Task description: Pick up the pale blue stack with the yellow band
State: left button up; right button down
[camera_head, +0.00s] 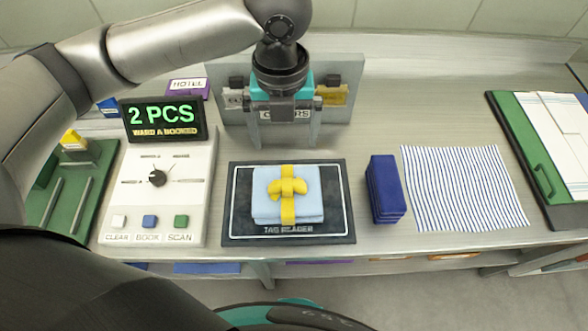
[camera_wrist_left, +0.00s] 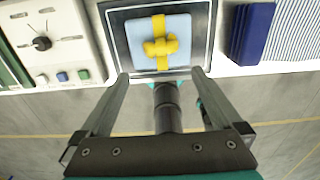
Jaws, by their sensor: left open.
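The pale blue stack with a yellow band and knot (camera_head: 266,207) lies flat on the black tag reader pad (camera_head: 237,236). It also shows in the left wrist view (camera_wrist_left: 181,51), beyond the fingertips. My left gripper (camera_head: 287,143) is open and empty, pointing down, just behind the stack in the head view and apart from it. In the left wrist view its two fingers (camera_wrist_left: 161,72) are spread at about the near edge of the pad. My right gripper is not in view.
A control box (camera_head: 192,200) with a dial and buttons stands left of the pad, with a "2 PCS" display (camera_head: 163,119) behind it. A dark blue stack (camera_head: 384,190) and a striped cloth (camera_head: 462,187) lie to the right. A grey labelled panel (camera_head: 345,100) stands behind.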

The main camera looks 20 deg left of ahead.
pick_arm(q)
send_near(287, 182)
jog(key=shift+a+f+b, duration=0.1)
jog(key=shift+a+b, duration=0.05)
jog(key=shift+b, duration=0.15)
notch_tip(287, 182, down, 3)
jog(key=shift+r, duration=0.1)
jog(key=shift+f, duration=0.9)
jog(key=shift+f+b, duration=0.3)
jog(key=shift+f, duration=2.05)
jog(key=shift+r, duration=0.15)
grip_shut()
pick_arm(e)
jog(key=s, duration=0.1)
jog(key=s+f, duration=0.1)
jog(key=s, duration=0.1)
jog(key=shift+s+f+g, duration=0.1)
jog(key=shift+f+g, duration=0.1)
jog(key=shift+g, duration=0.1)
